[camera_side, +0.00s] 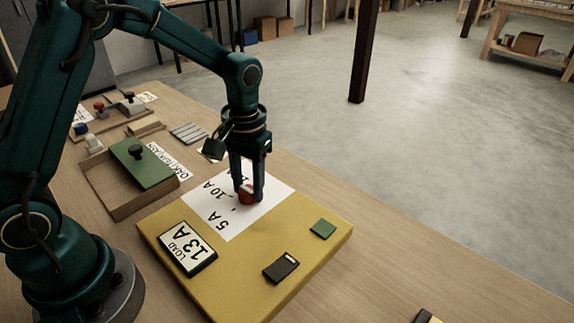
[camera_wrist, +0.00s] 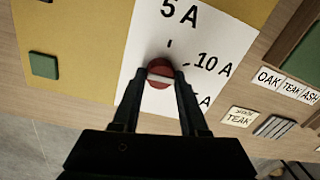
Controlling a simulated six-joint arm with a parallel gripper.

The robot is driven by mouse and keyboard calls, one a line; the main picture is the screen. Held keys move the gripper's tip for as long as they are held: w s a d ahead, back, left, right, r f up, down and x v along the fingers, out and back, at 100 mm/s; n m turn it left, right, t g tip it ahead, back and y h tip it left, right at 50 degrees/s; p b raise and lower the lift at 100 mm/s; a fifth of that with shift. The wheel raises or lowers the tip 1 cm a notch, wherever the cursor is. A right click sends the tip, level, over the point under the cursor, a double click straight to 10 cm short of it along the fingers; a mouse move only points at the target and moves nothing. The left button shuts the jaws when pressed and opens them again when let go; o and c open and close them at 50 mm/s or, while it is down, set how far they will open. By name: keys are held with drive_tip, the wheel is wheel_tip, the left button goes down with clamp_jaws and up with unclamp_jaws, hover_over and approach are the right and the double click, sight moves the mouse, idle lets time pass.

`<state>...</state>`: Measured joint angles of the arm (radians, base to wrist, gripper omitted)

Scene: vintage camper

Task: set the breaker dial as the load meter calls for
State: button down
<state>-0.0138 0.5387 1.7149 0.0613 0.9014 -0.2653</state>
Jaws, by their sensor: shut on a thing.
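The load meter (camera_side: 188,247) on the yellow panel (camera_side: 300,262) reads "LOAD 13 A". The red breaker dial (camera_side: 245,196) sits on a white card (camera_side: 270,196) on the same panel. In the wrist view the dial (camera_wrist: 159,72) is round with a pale bar across it, lying roughly level in the picture. Marks for "5 A", "10 A" and a third label ending in "A" surround it; my finger partly hides the third. Which mark the dial points at is unclear. My gripper (camera_side: 247,190) points down, its fingers (camera_wrist: 159,84) shut on the dial.
A dark switch-like block (camera_side: 281,268) and a green square (camera_side: 323,229) lie on the panel. Left of it stands a wooden tray (camera_side: 103,196) with a green knobbed lid (camera_side: 143,163). A padlock-shaped dark object (camera_side: 214,149) shows beside my wrist. The tabletop right of the panel is mostly clear.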

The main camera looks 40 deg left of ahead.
sight(249, 190)
drive_tip(key=m, duration=0.6)
drive_tip(key=shift+m, duration=0.4)
idle(0.3)
drive_tip(key=shift+c, duration=2.2)
unclamp_jaws()
drive_tip(key=shift+d+r, duration=0.15)
drive_tip(key=shift+r, duration=2.45)
